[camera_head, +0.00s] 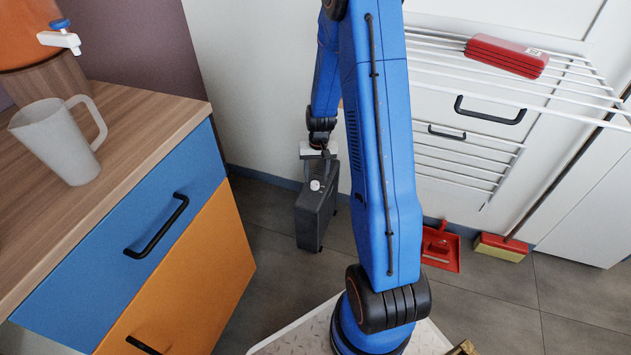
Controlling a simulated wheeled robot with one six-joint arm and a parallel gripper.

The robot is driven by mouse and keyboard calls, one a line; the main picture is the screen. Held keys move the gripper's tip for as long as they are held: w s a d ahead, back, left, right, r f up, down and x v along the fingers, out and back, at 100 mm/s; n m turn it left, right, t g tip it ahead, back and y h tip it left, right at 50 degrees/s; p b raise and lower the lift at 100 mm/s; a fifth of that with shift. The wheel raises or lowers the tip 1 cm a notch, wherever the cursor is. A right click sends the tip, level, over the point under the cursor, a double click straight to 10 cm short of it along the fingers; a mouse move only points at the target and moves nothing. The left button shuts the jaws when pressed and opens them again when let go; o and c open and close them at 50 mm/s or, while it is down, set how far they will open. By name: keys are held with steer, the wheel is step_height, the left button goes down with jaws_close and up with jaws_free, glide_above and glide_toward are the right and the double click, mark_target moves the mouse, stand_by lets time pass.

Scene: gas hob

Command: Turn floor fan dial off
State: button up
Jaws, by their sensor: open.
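A dark grey upright box (313,218), which looks like the floor fan, stands on the floor near the wall in the middle of the head view. A small pale round dial (315,185) shows on its upper part. My blue arm reaches down over it from above. My gripper (320,153) is open at the top of the box, just above the dial as seen here. Its fingers are small and partly merge with the dark box, so I cannot tell whether they touch it. The dial's setting is too small to read.
A wooden-topped cabinet (140,120) with a blue and an orange drawer stands at the left, with a frosted mug (60,140) on it. A white drying rack (500,75) holds a red case (506,56). A red dustpan (440,248) and broom (500,247) are on the floor.

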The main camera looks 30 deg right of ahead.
mark_target(315, 183)
steer(key=shift+a+f, duration=0.1)
steer(key=shift+f, duration=1.6)
steer(key=c, duration=1.1)
steer(key=shift+o, duration=0.2)
